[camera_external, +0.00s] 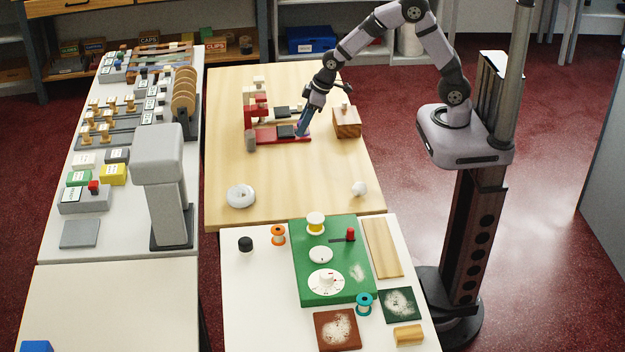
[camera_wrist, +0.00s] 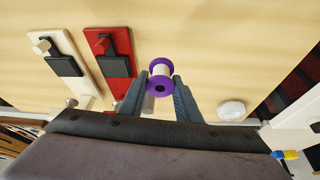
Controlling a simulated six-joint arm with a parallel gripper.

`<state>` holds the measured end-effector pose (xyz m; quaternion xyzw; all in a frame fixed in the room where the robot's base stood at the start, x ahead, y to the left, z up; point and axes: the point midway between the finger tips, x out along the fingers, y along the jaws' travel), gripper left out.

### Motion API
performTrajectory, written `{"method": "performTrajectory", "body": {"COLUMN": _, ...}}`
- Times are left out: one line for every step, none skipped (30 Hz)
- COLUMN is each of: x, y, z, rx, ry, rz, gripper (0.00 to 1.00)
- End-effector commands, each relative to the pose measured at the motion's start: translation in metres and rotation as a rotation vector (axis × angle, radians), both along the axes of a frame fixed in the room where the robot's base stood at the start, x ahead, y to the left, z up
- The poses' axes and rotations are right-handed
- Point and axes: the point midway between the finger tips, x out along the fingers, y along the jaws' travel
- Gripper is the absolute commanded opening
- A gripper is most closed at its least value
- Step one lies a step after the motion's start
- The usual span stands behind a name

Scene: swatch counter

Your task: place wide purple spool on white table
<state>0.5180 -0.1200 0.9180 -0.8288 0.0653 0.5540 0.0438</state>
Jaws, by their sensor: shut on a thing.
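A wide purple spool (camera_wrist: 161,67) with a pale core is between my fingertips in the wrist view. My gripper (camera_wrist: 162,84) is shut on it. In the external view my gripper (camera_external: 301,131) points down over the wooden table, by the red stand, and the spool is not clearly visible there. I cannot tell how high the spool is above the tabletop. The white table (camera_external: 255,300) stands in front of the wooden table, at the bottom of the external view, well away from my gripper.
The white table carries a green board (camera_external: 304,259), orange (camera_external: 278,235) and teal spools (camera_external: 364,303), and several other items. Its front left area is bare. A red stand (camera_external: 284,134) and wooden block (camera_external: 346,122) flank my gripper. A white round object (camera_external: 241,196) lies near the wooden table's front.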

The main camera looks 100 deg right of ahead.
Motion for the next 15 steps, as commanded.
{"method": "performTrajectory", "body": {"x": 0.001, "y": 0.000, "z": 0.007, "rx": -0.001, "ry": -0.005, "rz": 0.001, "gripper": 0.06}}
{"method": "performTrajectory", "body": {"x": 0.001, "y": 0.000, "z": 0.009, "rx": -0.001, "ry": -0.004, "rz": 0.002, "gripper": 0.06}}
{"method": "performTrajectory", "body": {"x": 0.001, "y": 0.000, "z": 0.013, "rx": -0.001, "ry": -0.004, "rz": 0.002, "gripper": 0.06}}
{"method": "performTrajectory", "body": {"x": 0.001, "y": 0.000, "z": 0.015, "rx": -0.001, "ry": -0.004, "rz": 0.002, "gripper": 0.06}}
{"method": "performTrajectory", "body": {"x": 0.001, "y": 0.000, "z": 0.017, "rx": -0.001, "ry": -0.003, "rz": 0.001, "gripper": 0.06}}
{"method": "performTrajectory", "body": {"x": 0.001, "y": 0.000, "z": 0.019, "rx": -0.001, "ry": -0.002, "rz": 0.001, "gripper": 0.06}}
{"method": "performTrajectory", "body": {"x": 0.001, "y": 0.000, "z": 0.020, "rx": -0.001, "ry": -0.001, "rz": 0.001, "gripper": 0.06}}
{"method": "performTrajectory", "body": {"x": 0.000, "y": 0.000, "z": 0.020, "rx": 0.000, "ry": -0.001, "rz": 0.000, "gripper": 0.06}}
{"method": "performTrajectory", "body": {"x": 0.000, "y": 0.000, "z": 0.021, "rx": 0.000, "ry": -0.001, "rz": 0.000, "gripper": 0.06}}
{"method": "performTrajectory", "body": {"x": 0.000, "y": 0.000, "z": 0.021, "rx": 0.000, "ry": -0.001, "rz": 0.000, "gripper": 0.06}}
{"method": "performTrajectory", "body": {"x": 0.000, "y": 0.000, "z": 0.021, "rx": 0.000, "ry": -0.001, "rz": 0.000, "gripper": 0.06}}
{"method": "performTrajectory", "body": {"x": 0.000, "y": 0.000, "z": 0.021, "rx": 0.000, "ry": -0.001, "rz": 0.000, "gripper": 0.06}}
{"method": "performTrajectory", "body": {"x": 0.000, "y": 0.000, "z": 0.021, "rx": 0.000, "ry": -0.001, "rz": 0.000, "gripper": 0.06}}
{"method": "performTrajectory", "body": {"x": 0.000, "y": 0.000, "z": 0.021, "rx": -0.001, "ry": -0.001, "rz": -0.001, "gripper": 0.06}}
{"method": "performTrajectory", "body": {"x": 0.000, "y": 0.000, "z": 0.021, "rx": 0.000, "ry": -0.001, "rz": -0.004, "gripper": 0.06}}
